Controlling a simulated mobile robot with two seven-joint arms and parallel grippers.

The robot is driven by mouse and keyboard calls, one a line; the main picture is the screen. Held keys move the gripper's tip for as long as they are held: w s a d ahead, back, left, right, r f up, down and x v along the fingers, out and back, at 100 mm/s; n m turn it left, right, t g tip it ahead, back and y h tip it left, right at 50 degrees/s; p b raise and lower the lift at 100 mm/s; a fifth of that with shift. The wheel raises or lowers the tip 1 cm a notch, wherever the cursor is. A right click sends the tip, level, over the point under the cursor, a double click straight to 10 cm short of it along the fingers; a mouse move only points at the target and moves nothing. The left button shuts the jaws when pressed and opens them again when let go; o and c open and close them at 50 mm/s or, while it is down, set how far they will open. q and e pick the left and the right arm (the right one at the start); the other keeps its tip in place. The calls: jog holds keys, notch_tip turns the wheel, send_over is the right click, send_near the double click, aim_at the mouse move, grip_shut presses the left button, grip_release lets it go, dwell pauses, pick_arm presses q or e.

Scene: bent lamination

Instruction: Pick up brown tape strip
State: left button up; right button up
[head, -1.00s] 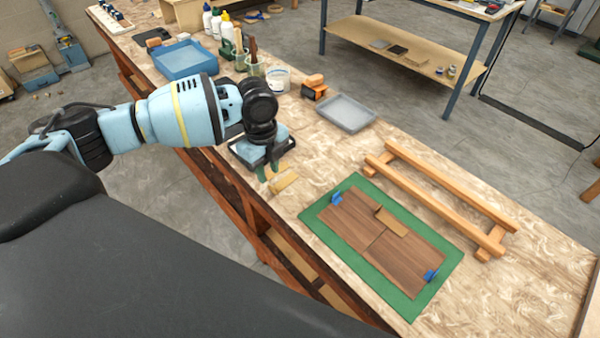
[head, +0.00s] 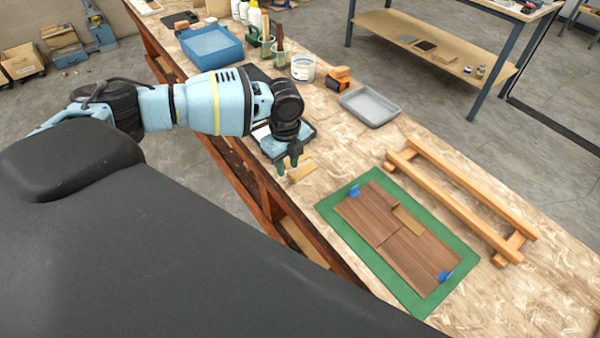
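A brown tape strip (head: 302,171) lies on the workbench near its front edge. My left gripper (head: 288,166) points down just to the left of and behind this strip, its two fingertips a little apart, with nothing visible between them. I cannot tell whether a fingertip touches the strip. Another tan-brown strip (head: 407,220) lies across the brown wood panels (head: 375,225), on the green mat (head: 332,205). My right gripper is not in view.
Blue tabs (head: 445,277) sit at the panels' ends. Wooden rails (head: 455,197) lie behind the mat. A grey tray (head: 370,106), an orange tape dispenser (head: 340,78), a white tub (head: 303,67) and a blue bin (head: 212,46) stand farther back.

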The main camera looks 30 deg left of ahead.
pick_arm(q)
jog(key=shift+f, duration=1.15)
grip_shut()
